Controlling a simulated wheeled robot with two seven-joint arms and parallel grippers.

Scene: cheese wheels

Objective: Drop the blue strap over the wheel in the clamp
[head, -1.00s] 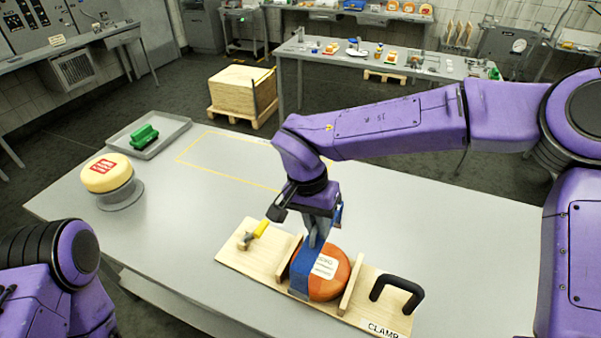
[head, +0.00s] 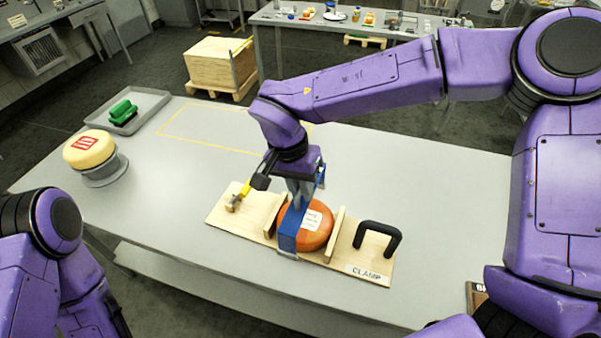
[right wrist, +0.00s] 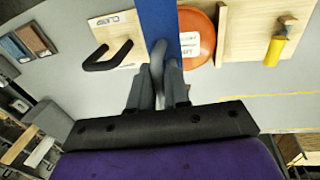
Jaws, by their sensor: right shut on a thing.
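A wooden clamp board (head: 375,256) marked CLAMP lies near the table's front edge. An orange wheel (head: 318,236) with a white label sits between its two upright wooden cheeks. My right gripper (head: 301,197) is shut on the blue strap (head: 288,238), above the wheel's left part. The strap hangs across the wheel's left side and down its near face. In the right wrist view, the strap (right wrist: 159,18) runs up from the closed fingers (right wrist: 160,75), beside the orange wheel (right wrist: 197,38). The strap's far side is mostly hidden. My left gripper is out of view.
A yellow-handled lever (head: 240,194) and a black handle (head: 378,237) stand on the board. At left are a yellow wheel (head: 90,150) on a round grey stand (head: 104,177) and a grey tray (head: 152,103) holding a green object.

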